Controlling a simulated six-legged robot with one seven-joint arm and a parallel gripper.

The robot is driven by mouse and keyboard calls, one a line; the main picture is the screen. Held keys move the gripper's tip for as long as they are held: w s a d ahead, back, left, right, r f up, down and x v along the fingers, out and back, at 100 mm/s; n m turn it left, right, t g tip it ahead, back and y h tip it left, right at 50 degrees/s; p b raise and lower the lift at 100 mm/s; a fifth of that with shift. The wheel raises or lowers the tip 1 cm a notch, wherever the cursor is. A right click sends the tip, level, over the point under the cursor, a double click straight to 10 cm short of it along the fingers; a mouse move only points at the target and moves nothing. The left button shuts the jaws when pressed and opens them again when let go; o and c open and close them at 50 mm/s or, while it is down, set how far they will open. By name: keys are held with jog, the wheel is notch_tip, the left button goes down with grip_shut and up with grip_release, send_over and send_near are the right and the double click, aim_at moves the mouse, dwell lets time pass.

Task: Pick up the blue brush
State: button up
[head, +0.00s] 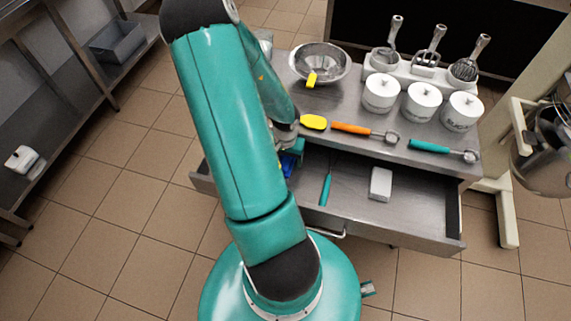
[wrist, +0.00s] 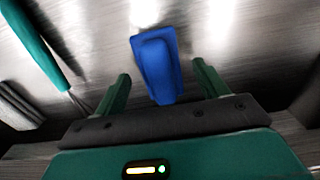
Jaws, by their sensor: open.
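The blue brush (wrist: 158,68) lies in the open drawer, and in the wrist view it is at the centre, just ahead of and between the two fingers. In the head view only part of the blue brush (head: 288,165) shows at the drawer's left end, behind my arm. My gripper (wrist: 160,82) is open, with one green finger on each side of the brush's near end. In the head view my gripper is mostly hidden by my arm. I cannot tell how far it is above the drawer floor.
The drawer (head: 345,208) also holds a teal-handled tool (head: 325,190) and a white block (head: 381,184). On the counter above are a metal bowl (head: 320,62), white canisters (head: 421,101), an orange-handled scoop (head: 352,129) and a teal-handled scoop (head: 430,146).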

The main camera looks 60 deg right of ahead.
jog(key=shift+f, duration=0.8)
jog(key=c, duration=1.1)
jog(key=shift+r, duration=0.15)
